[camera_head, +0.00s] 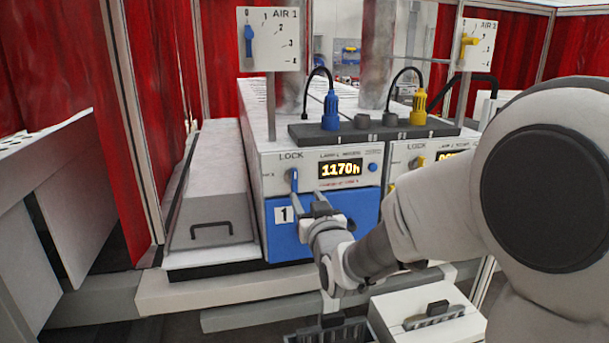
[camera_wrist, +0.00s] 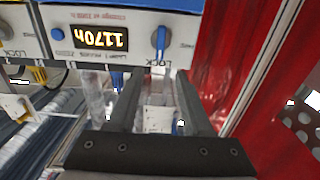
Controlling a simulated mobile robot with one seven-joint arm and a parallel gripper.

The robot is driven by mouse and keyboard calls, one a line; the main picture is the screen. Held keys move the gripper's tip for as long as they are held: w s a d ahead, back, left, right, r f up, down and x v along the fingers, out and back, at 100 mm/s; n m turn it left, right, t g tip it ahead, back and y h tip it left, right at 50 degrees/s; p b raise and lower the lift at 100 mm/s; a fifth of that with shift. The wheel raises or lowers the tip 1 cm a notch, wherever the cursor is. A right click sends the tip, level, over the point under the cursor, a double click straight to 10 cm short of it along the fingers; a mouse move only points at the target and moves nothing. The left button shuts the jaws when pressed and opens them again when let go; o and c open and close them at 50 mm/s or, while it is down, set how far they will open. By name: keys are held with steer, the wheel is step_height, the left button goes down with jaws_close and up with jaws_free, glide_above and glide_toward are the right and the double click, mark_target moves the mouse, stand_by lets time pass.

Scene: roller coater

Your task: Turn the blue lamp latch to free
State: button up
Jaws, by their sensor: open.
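The blue lamp latch (camera_head: 293,179) is a small blue handle on a grey round base under the word LOCK. It sits on the white front of lamp module 1 (camera_head: 272,170), left of the display reading 1170h. Its handle looks about upright. The wrist view, upside down, shows the latch (camera_wrist: 160,41) just beyond my fingertips, about midway between them. My gripper (camera_head: 308,199) is open and empty in front of the panel, level with the top of the blue front (camera_head: 345,205). I see no contact with the latch in the wrist view.
A yellow latch (camera_head: 418,161) is on the neighbouring module, partly behind my arm. Above are a blue plug (camera_head: 331,110) and a yellow plug (camera_head: 419,107). A blue air dial (camera_head: 249,45) is at upper left. A grey cover with a handle (camera_head: 222,230) stands left.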

mark_target(295, 176)
steer(key=p+x, duration=0.2)
steer(key=x, duration=0.9)
steer(key=shift+w+a+p, duration=0.1)
steer(key=shift+w+p, duration=0.15)
steer(key=shift+p, duration=0.1)
steer(key=shift+c, duration=0.3)
jaws_close()
